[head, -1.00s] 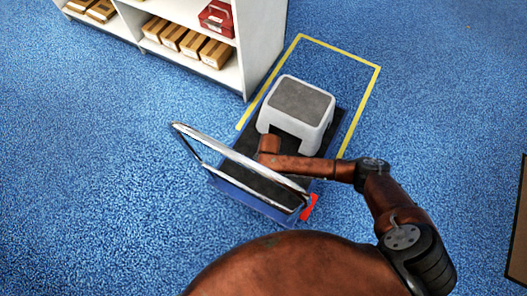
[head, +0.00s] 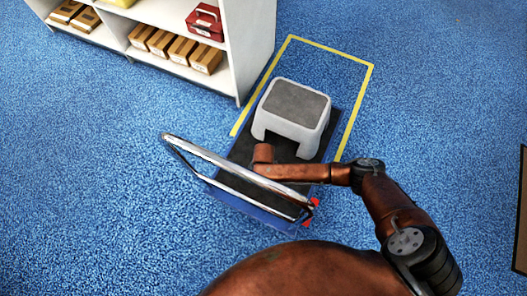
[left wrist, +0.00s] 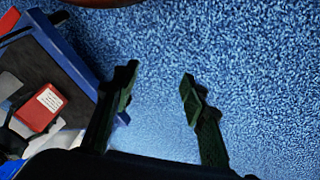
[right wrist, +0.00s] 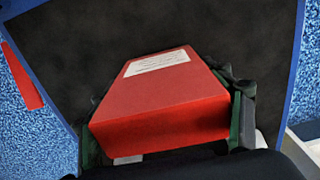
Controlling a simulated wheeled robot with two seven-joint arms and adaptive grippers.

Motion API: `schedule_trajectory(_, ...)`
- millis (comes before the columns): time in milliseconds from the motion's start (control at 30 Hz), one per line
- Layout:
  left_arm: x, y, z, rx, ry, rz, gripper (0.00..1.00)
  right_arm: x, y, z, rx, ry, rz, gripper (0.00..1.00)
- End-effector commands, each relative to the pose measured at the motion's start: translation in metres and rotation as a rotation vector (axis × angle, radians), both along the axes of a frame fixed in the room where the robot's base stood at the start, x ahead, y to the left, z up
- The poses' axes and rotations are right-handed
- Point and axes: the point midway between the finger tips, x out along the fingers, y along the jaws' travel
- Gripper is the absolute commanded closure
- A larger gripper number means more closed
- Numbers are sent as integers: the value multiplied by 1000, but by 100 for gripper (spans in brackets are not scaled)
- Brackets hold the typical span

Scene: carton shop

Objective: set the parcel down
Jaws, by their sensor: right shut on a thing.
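The parcel is a red box (right wrist: 160,95) with a white label. In the right wrist view it sits between the fingers of my right gripper (right wrist: 165,120), which is shut on it, over the dark deck of a blue-edged trolley (right wrist: 70,50). The parcel also shows in the left wrist view (left wrist: 40,108) above that deck. I cannot tell whether it touches the deck. In the head view my arm hides the parcel; the trolley (head: 240,150) shows around it. My left gripper (left wrist: 158,85) is open and empty over blue carpet.
A grey-topped white step stool (head: 293,105) stands on the trolley's far part. The trolley's silver handle (head: 230,170) rises at the near left. Yellow floor tape (head: 357,100) frames the far end. A white shelf (head: 248,45) with several cartons (head: 183,49) and a red case (head: 205,22) stands behind.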

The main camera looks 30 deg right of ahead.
Motion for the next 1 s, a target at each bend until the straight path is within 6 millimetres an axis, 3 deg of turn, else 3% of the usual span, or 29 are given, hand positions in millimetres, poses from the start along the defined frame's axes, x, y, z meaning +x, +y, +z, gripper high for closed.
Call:
schedule_trajectory(67, 0, 0, 0, 1, 2, 0, 60, 0, 0, -2, 1, 1, -1, 57)
schedule_trajectory(100, -1, 0, 0, 1, 3, 0, 60, 0, 0, -2, 0, 0, -1, 26)
schedule_trajectory(333, -1, 0, 0, 1, 3, 0, 60, 0, 0, -3, 0, 1, 0, 10)
schedule_trajectory(700, 0, 0, 1, 1, 1, 0, 60, 0, 0, 2, 0, 0, 1, 10)
schedule_trajectory(1000, -32, 27, 43, 73, 142, -8, 60, 1, 1, 43, 1, -5, 0, 10)
